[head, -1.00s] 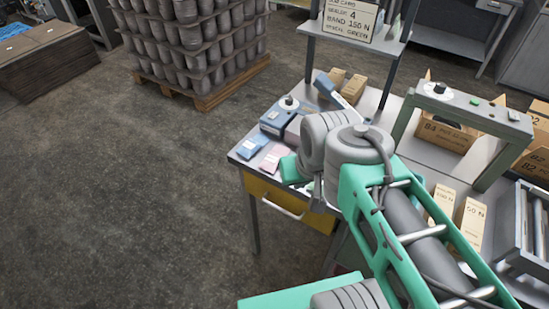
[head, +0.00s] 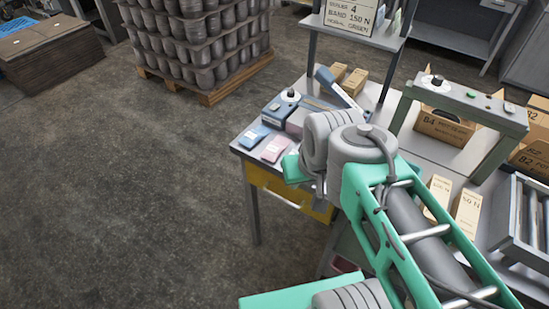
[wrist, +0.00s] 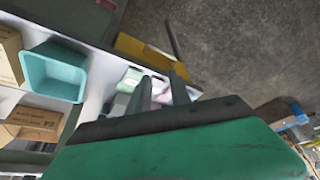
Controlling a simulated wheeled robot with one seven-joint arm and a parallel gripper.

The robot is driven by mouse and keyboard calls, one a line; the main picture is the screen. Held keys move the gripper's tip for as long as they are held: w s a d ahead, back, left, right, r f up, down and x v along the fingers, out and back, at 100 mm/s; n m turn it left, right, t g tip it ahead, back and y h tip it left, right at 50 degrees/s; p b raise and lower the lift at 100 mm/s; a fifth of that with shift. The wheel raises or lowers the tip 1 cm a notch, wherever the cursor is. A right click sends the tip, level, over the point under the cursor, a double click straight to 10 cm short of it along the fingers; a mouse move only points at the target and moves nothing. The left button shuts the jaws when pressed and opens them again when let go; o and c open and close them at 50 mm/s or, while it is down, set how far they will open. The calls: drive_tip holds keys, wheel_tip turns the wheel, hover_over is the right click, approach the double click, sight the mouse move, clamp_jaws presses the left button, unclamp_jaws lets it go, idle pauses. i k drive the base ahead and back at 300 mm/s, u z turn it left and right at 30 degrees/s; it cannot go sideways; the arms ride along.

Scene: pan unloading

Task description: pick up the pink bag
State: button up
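The pink bag (head: 275,149) lies flat near the front left corner of the workbench, beside a pale blue bag (head: 252,136). In the head view my wrist is just right of the pink bag, and the fingers are hidden behind it. In the wrist view my gripper (wrist: 162,84) shows two dark fingers standing apart, with a gap between them. A pink patch, seemingly the bag (wrist: 163,92), shows between and beside the fingers, partly covered by them. I cannot tell the height of the fingertips above it.
Behind the bags stand a blue device with a dark knob (head: 282,108) and a scanner-like blue object (head: 338,86). A grey-green arch (head: 468,104) and cartons (head: 444,128) are to the right. A yellow drawer (head: 290,198) is under the bench edge.

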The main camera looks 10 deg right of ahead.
sight(272, 152)
drive_tip(key=u, duration=1.5)
drive_tip(key=i, duration=0.5)
drive_tip(key=u, duration=0.3)
